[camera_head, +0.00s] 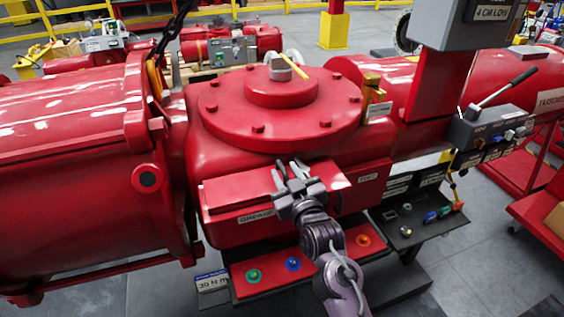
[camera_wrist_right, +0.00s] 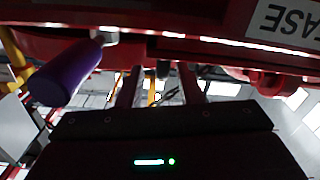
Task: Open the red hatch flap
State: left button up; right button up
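The red hatch flap (camera_head: 232,194) is a flat lid on the front of the red valve housing, below the round bolted cover. It looks closed, and a white label is on the front face below it. My right gripper (camera_head: 290,167) is over the right part of the flap, with its fingers spread apart and nothing seen between them. Whether it touches the flap I cannot tell. In the right wrist view the fingers (camera_wrist_right: 160,88) also stand apart, below a red edge and an upside-down label (camera_wrist_right: 285,24) ending in "EASE". My left gripper is not in view.
A red ledge with green (camera_head: 253,276), blue (camera_head: 292,264) and orange (camera_head: 363,240) fittings juts out below the flap. A tool tray (camera_head: 408,236) and a lever box (camera_head: 490,125) are on the right. A purple cylinder (camera_wrist_right: 65,72) is close by in the wrist view.

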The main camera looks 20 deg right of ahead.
jog(key=w, duration=0.3)
jog(key=shift+w+a+f, duration=0.2)
jog(key=shift+w, duration=0.05)
jog(key=shift+s+r, duration=0.1)
jog(key=shift+s, duration=0.1)
jog(key=shift+c, duration=0.7)
grip_shut()
